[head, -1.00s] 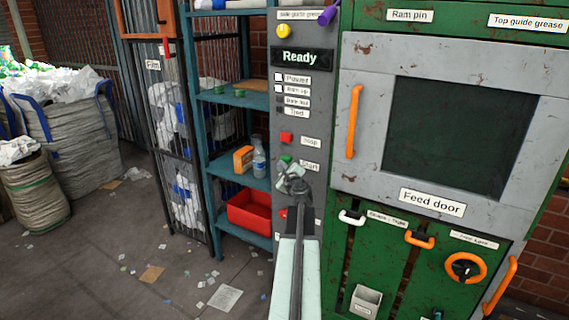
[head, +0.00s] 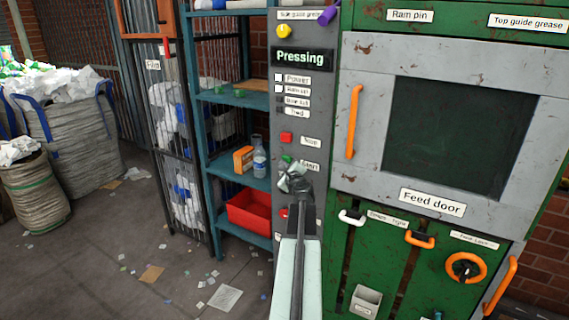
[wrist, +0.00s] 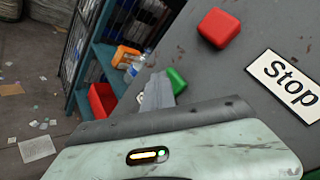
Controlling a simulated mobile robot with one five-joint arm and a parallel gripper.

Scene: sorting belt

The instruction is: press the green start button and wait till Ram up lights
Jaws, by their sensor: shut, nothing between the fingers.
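The green start button (head: 287,158) is on the grey control panel, beside a label reading Start. It also shows in the wrist view (wrist: 177,79), partly hidden by my gripper. My gripper (head: 288,172) is shut and empty, its tips at the button's lower edge; I cannot tell whether they touch it. The panel display (head: 301,58) reads "Pressing". The small square lamp beside Ram up (head: 278,89) looks white, like the one beside Power (head: 278,77). The two lamps below look dark.
A red stop button (head: 286,138) sits just above the green one. The green machine with its feed door (head: 368,90) stands to the right. A blue shelf (head: 232,181) with a red bin (head: 250,212) stands to the left. Scraps litter the floor.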

